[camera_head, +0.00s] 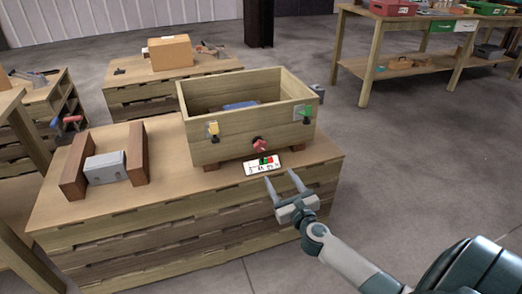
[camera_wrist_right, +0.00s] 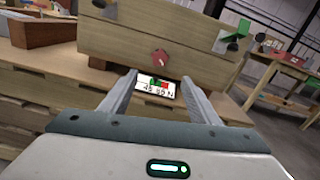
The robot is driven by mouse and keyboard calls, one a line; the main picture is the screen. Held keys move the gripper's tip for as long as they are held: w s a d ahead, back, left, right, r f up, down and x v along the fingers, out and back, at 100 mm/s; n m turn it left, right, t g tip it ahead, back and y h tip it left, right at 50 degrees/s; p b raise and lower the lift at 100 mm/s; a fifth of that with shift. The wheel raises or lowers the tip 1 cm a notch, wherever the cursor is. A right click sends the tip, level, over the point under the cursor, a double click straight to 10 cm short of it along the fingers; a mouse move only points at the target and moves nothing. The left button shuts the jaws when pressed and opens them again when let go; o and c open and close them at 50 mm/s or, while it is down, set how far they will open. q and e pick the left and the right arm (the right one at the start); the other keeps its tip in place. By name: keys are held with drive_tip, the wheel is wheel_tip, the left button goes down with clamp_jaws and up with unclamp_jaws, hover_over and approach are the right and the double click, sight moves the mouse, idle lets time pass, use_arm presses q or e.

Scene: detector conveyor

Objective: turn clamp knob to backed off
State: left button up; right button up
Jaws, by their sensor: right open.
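The red clamp knob (camera_head: 259,145) sits low on the front face of a wooden box (camera_head: 200,152). It also shows in the right wrist view (camera_wrist_right: 160,57), with a pale mark on its face. Below it a small display (camera_head: 262,163) has red and green areas; in the right wrist view the display (camera_wrist_right: 155,88) shows digits. My right gripper (camera_head: 284,185) is open and empty, in front of and below the knob, apart from it. In the right wrist view its fingers (camera_wrist_right: 163,90) stand either side of the display, with the knob beyond. My left gripper is out of view.
The box stands on a wooden bench (camera_head: 190,190). A yellow part (camera_head: 213,130) and a green part (camera_head: 307,113) are on its front. Left on the bench, a grey block (camera_head: 105,168) sits between two brown blocks.

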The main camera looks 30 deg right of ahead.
sight(261, 147)
drive_tip(key=shift+w, duration=0.1)
drive_tip(key=b+x, duration=0.2)
drive_tip(key=x, duration=1.3)
drive_tip(key=shift+w, duration=0.3)
drive_tip(key=shift+w+d+b, duration=0.2)
drive_tip(key=shift+w+b, duration=0.1)
drive_tip(key=shift+w, duration=0.4)
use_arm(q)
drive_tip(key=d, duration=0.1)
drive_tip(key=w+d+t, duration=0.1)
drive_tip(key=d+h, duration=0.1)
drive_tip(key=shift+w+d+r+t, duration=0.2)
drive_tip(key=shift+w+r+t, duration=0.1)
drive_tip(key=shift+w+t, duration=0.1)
use_arm(e)
drive_tip(key=shift+w, duration=0.1)
drive_tip(key=shift+c, duration=0.3)
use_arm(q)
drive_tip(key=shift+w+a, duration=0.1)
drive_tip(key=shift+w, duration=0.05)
use_arm(e)
drive_tip(key=c, duration=1)
